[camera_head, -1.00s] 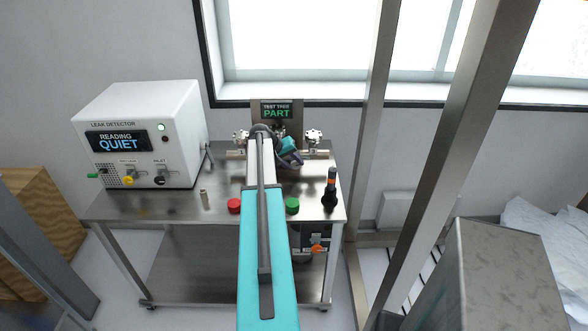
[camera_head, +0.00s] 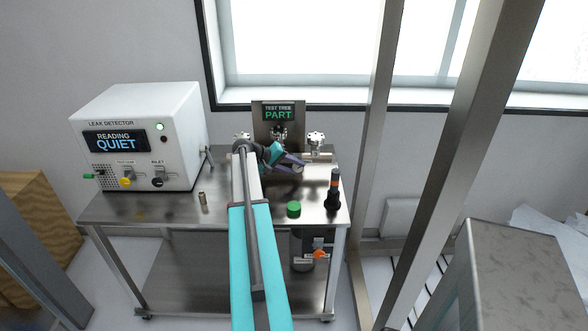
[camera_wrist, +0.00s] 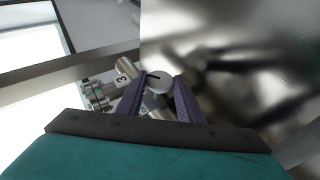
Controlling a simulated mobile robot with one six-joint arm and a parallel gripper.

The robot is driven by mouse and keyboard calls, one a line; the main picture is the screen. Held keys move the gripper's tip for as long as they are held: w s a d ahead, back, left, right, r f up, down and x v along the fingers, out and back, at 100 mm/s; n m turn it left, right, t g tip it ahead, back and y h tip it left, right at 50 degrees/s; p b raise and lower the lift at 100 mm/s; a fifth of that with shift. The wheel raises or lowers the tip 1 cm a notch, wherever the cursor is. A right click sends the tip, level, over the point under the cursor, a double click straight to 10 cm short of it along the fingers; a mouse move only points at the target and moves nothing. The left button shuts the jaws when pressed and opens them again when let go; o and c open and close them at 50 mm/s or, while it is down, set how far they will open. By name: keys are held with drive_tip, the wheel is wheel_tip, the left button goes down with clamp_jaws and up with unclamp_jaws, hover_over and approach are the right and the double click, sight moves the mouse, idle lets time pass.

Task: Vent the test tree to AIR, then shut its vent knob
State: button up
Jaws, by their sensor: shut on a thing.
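The test tree stands at the back of the steel table, and its display (camera_head: 278,112) reads "TEST TREE PART". Metal valves show on both sides, one being the right valve (camera_head: 316,141). My gripper (camera_head: 299,166) is low in front of the tree, right of its middle. A fitting marked "3" (camera_wrist: 123,79) lies just left. My arm hides part of the tree.
The white leak detector (camera_head: 142,137) on the left reads "QUIET", with a green light. A steel post (camera_head: 377,110) rises at the right.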

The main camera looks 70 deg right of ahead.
drive_tip(key=o, duration=1.1)
drive_tip(key=shift+c, duration=0.2)
drive_tip(key=shift+a, duration=0.1)
drive_tip(key=b+v, duration=0.2)
drive_tip(key=v, duration=1.1)
drive_tip(key=shift+w+a+r+b, duration=0.15)
drive_tip(key=shift+w+r+b, duration=0.05)
drive_tip(key=shift+b, duration=0.15)
